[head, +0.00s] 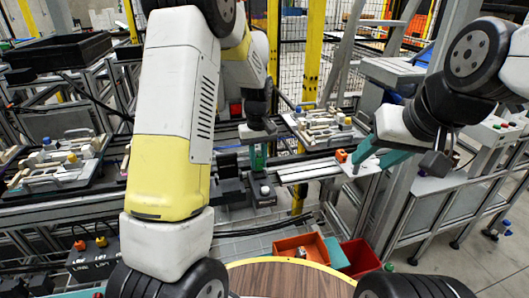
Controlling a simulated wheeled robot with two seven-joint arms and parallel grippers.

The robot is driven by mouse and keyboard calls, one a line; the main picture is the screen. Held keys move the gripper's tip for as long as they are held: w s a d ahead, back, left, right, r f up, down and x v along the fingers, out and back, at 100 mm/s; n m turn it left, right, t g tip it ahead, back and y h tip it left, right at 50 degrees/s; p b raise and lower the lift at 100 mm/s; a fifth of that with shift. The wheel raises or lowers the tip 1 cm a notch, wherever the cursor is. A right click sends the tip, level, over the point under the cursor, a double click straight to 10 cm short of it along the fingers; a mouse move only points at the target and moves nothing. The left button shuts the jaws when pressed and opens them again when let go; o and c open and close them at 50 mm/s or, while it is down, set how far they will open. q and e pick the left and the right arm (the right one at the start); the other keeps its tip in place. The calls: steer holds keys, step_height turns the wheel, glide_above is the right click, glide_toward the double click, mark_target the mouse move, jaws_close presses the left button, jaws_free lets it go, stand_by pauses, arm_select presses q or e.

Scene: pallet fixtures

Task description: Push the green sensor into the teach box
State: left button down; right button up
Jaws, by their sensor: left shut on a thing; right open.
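My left arm reaches down across the middle of the head view. Its gripper (257,163) is shut on a small green piece, which looks like the green sensor (259,155), held upright above the rail fixture. The fingers hide part of it. A dark block with a white round knob (264,190) stands just below and beside the gripper. I cannot tell for certain which box is the teach box. My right gripper (372,158), with teal fingers, is open at the right, near a small orange part (341,156), with no visible grip on it.
Pallets with pale parts stand at the left (60,165) and behind the grippers (322,128). A lift control box (92,262) is at lower left. Orange (303,250) and red (359,256) bins stand behind the round wooden table (290,281). My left arm hides much of the centre.

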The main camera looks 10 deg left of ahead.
mark_target(258, 156)
arm_select(q)
steer(key=shift+f, duration=1)
stand_by(1.0)
steer(key=c, duration=1.2)
jaws_free()
steer(key=shift+o, duration=0.2)
steer(key=shift+r, duration=0.1)
step_height(258, 156, up, 7)
steer(key=s+a+r+m+t+h, duration=0.2)
steer(key=s+r+m+t, duration=0.15)
steer(key=s+r, duration=1.25)
steer(key=s+m+t, duration=0.1)
steer(key=s+t, duration=0.1)
steer(key=s, duration=0.7)
steer(key=shift+a+f+m+t, duration=0.15)
steer(key=shift+a+m+t, duration=0.1)
steer(key=shift+m+t, duration=0.1)
